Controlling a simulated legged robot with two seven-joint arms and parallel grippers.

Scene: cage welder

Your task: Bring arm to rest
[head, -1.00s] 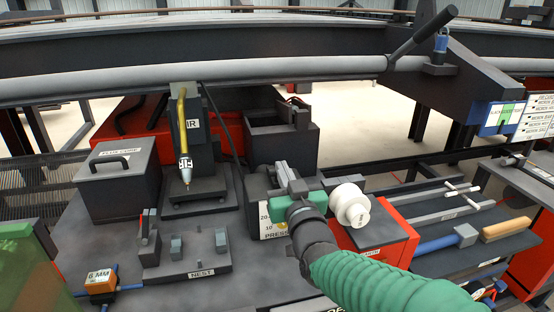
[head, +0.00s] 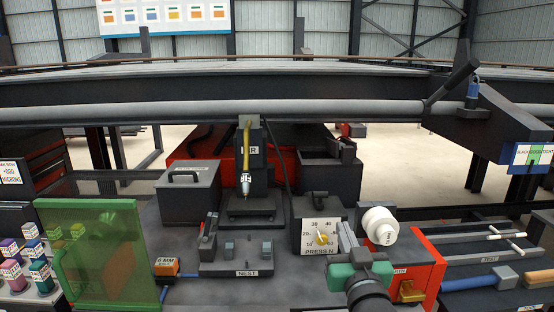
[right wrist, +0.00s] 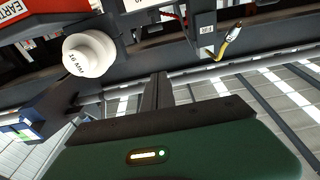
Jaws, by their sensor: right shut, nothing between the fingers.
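My right gripper (head: 345,236) has a green and dark body and comes up from the lower right in the head view. Its thin grey fingers are shut together and empty, pointing away over the bench between the press dial box (head: 322,237) and the white spool (head: 380,226). In the right wrist view the shut fingers (right wrist: 156,92) stick up past the green housing, with the white spool marked 16 MM (right wrist: 88,55) to their left. I cannot tell whether the gripper touches anything. My left gripper is not in view.
The nest fixture (head: 236,267) sits mid-bench, with the yellow-hosed welding tool (head: 246,160) behind it. A green clear panel (head: 95,250) stands at left. A red cabinet (head: 425,262) is close right of my gripper. A long grey rail (head: 300,110) crosses behind.

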